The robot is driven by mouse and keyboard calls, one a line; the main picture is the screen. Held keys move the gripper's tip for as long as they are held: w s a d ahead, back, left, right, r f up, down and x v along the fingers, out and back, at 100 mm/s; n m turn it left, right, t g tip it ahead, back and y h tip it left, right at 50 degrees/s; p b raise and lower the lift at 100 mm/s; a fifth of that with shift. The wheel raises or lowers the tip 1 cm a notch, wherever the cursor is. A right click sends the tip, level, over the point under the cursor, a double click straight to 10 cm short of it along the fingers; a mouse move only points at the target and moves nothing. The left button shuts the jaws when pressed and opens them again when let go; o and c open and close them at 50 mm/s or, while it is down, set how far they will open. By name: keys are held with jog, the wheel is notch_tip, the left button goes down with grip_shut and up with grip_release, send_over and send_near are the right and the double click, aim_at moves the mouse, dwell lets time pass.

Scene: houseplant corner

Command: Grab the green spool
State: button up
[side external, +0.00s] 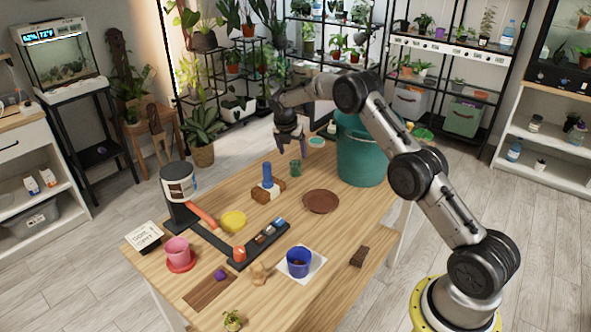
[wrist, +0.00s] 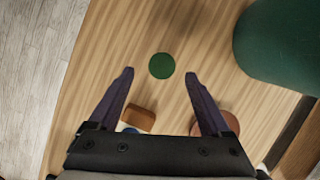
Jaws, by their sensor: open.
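The green spool (side external: 296,168) stands on the wooden table, left of the large teal bin. In the wrist view it is a dark green disc (wrist: 162,66), lying between the two fingertips in the picture. My gripper (side external: 291,152) is open and empty, pointing down above the spool; its spread fingers also show in the wrist view (wrist: 159,73). The side view shows the fingertips above the spool, apart from it. The exact height gap is hard to tell.
The teal bin (side external: 361,150) rises right of the spool and is also in the wrist view (wrist: 285,45). A blue-handled brown block (side external: 268,184) and a brown saucer (side external: 320,201) are nearby. Bare tabletop surrounds the spool.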

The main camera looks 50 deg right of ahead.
aim_at(295, 164)
jog(key=shift+x, duration=1.25)
jog(key=x, duration=0.4)
jog(key=shift+s+a+f, duration=0.15)
jog(key=shift+s+a, duration=0.15)
jog(key=shift+s, duration=0.05)
jog(key=shift+w+d+f, duration=0.1)
jog(key=shift+d+f, duration=0.1)
jog(key=shift+f, duration=0.25)
grip_shut()
